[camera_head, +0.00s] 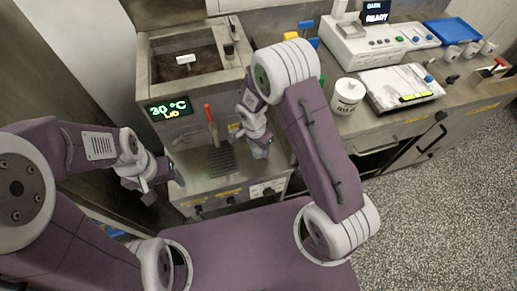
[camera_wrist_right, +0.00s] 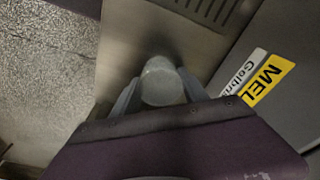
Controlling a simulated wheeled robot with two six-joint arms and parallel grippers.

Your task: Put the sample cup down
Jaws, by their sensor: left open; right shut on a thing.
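A small greyish sample cup (camera_wrist_right: 160,82) shows in the right wrist view between the fingers of my right gripper (camera_wrist_right: 161,96), which is shut on it. In the head view my right gripper (camera_head: 259,148) is over the front metal ledge (camera_head: 190,172) of the machine, right of its slotted grille (camera_head: 221,160). I cannot tell whether the cup touches the ledge. My left gripper (camera_head: 162,184) is open and empty at the left, in front of the machine and away from the cup.
The machine has a tank (camera_head: 188,62), a green display (camera_head: 170,108) and a red-handled lever (camera_head: 210,122). A white tub (camera_head: 347,95), an analyser (camera_head: 375,42), several small cups (camera_head: 452,53) and a blue tray (camera_head: 453,31) stand on the right counter.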

